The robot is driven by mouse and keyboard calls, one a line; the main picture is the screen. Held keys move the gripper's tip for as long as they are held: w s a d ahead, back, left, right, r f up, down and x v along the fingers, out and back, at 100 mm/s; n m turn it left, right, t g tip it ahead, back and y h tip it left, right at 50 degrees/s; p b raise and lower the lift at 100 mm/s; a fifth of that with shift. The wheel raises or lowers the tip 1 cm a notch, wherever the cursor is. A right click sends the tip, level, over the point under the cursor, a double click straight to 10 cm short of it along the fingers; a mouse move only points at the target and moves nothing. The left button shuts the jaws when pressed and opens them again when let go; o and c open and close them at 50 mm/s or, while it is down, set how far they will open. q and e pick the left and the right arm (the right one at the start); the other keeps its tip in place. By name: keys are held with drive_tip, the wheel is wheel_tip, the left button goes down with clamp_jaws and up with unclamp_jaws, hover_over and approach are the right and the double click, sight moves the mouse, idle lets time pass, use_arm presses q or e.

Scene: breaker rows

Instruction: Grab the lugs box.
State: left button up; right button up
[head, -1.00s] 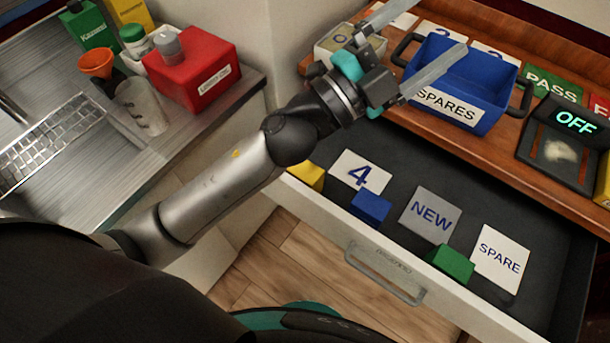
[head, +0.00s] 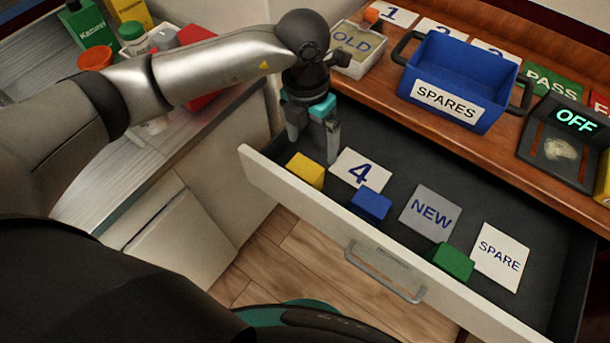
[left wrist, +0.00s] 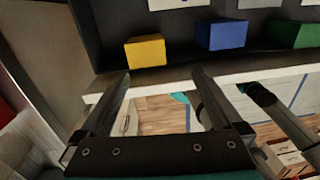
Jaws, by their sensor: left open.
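No label that I can read says lugs. A yellow box (head: 305,170), a blue box (head: 370,205) and a green box (head: 452,262) sit in the open drawer (head: 530,240). My left gripper (head: 312,148) is open and empty, pointing down above the drawer's left end, close to the yellow box. In the left wrist view the yellow box (left wrist: 145,51) lies beyond the spread fingers (left wrist: 160,76), apart from them. The blue box (left wrist: 221,35) and part of the green box (left wrist: 295,34) are to its right. My right gripper is not in view.
A blue SPARES bin (head: 455,80) and a pale OLD tray (head: 356,50) stand on the wooden counter behind the drawer. Cards marked 4 (head: 360,169), NEW (head: 430,210) and SPARE (head: 500,257) lie in the drawer. A red container (head: 200,100) is partly hidden by my left arm.

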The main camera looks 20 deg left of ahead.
sight(303, 169)
use_arm(q)
drive_tip(key=shift+y, duration=0.4)
drive_tip(key=f, duration=0.3)
drive_tip(key=a+f+b, duration=0.1)
drive_tip(key=f, duration=0.2)
drive_tip(key=a+f, duration=0.1)
drive_tip(key=f, duration=0.3)
drive_tip(key=shift+w+b, duration=0.25)
drive_tip(key=shift+b, duration=0.1)
wheel_tip(303, 169, down, 5)
drive_tip(key=shift+d+f+b, duration=0.1)
drive_tip(key=shift+d+b, duration=0.05)
drive_tip(key=shift+b, duration=0.45)
drive_tip(key=c, duration=1.3)
